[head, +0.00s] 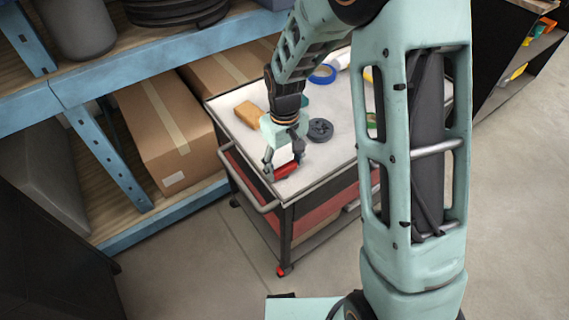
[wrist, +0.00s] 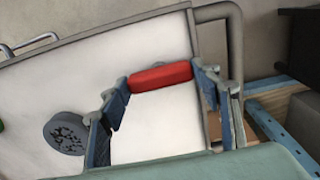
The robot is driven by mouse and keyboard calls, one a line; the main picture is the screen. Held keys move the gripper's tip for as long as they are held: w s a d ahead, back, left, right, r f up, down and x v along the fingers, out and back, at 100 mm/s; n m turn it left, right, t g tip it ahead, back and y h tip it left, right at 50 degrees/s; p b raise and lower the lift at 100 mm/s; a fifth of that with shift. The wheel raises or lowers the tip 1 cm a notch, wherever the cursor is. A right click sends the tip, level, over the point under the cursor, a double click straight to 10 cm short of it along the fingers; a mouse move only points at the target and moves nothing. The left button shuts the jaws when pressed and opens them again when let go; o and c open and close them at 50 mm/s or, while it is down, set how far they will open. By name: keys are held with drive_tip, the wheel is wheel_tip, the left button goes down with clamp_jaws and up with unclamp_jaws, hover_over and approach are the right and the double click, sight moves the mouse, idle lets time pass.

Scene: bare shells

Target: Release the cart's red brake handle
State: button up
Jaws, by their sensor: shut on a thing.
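The cart (head: 335,150) has a pale top with a dark rim and a grey push bar (head: 240,178) on its near left side. The red brake handle (head: 286,171) is a short rounded bar near the front corner of the cart top. My gripper (head: 283,166) reaches down to it from above. In the wrist view my gripper (wrist: 161,80) has one fingertip at each end of the red handle (wrist: 160,76), and it is shut on it. How the handle joins the cart is hidden.
A grey round part (head: 320,130), a yellow-brown block (head: 249,113) and a blue tape roll (head: 322,74) lie on the cart top. A blue shelf rack (head: 110,75) with cardboard boxes (head: 165,130) stands close on the left. The floor in front is clear.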

sight(285, 167)
drive_tip(key=o, duration=1.2)
drive_tip(key=shift+c, duration=0.2)
wheel_tip(285, 167, up, 12)
